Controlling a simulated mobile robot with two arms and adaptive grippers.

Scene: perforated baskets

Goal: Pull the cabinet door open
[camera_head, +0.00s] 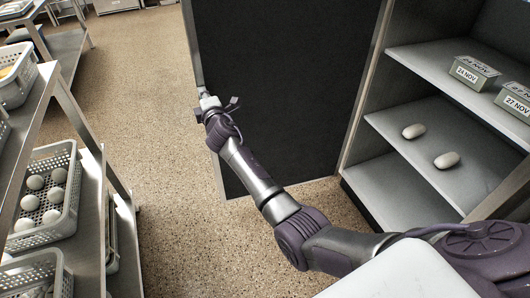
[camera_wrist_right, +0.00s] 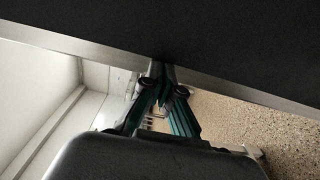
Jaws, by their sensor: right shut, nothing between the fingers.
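The cabinet door (camera_head: 285,90) is a large dark panel with a light metal frame. It stands swung open, hinged beside the cabinet (camera_head: 350,150) at the right, whose inside shows. My right gripper (camera_head: 203,92) is at the door's free edge, far from the hinge side. In the right wrist view its fingers (camera_wrist_right: 162,72) are shut with nothing between them, and their tips are at the door's metal edge (camera_wrist_right: 90,47). Whether they touch it I cannot tell. My left gripper is not in view.
Shelves (camera_head: 425,125) in the cabinet hold two pale rounded items (camera_head: 447,160) and green date-labelled boxes (camera_head: 475,72). At the left, a metal rack (camera_head: 95,185) carries perforated baskets (camera_head: 70,215) with white round items. The speckled floor (camera_head: 150,120) between rack and door is clear.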

